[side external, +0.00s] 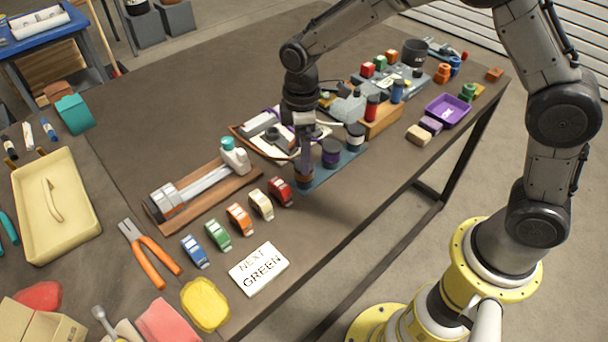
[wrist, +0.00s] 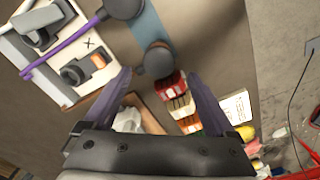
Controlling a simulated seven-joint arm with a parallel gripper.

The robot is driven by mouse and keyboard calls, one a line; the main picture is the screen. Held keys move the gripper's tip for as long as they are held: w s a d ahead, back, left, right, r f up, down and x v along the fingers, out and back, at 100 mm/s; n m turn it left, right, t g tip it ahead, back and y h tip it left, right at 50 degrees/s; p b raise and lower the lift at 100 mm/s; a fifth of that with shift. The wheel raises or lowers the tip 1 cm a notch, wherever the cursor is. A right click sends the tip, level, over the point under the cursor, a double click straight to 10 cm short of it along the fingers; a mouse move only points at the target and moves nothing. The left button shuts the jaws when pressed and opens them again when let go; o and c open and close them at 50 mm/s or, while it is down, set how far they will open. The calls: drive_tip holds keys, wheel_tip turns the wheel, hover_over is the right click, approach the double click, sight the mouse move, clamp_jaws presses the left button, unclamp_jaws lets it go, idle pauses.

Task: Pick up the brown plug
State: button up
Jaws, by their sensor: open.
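The brown plug (side external: 304,181) stands at the near end of a blue strip (side external: 325,174), with a dark round top. It also shows in the wrist view (wrist: 157,60), beyond and between my fingertips. My gripper (side external: 303,160) points down just above it in the side view and partly hides it. In the wrist view my gripper (wrist: 159,75) has its two fingers spread apart with nothing held between them.
A purple-banded plug (side external: 331,152) and a white-banded plug (side external: 355,137) stand on the same strip. Coloured tape dispensers, the nearest red (side external: 280,191), line up to the left. A white board with black parts (side external: 272,138) lies behind. A "NEXT GREEN" card (side external: 258,269) lies in front.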

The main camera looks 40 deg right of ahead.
drive_tip(key=f, duration=0.5)
drive_tip(key=shift+d+f, duration=0.1)
drive_tip(key=shift+d, duration=0.1)
clamp_jaws()
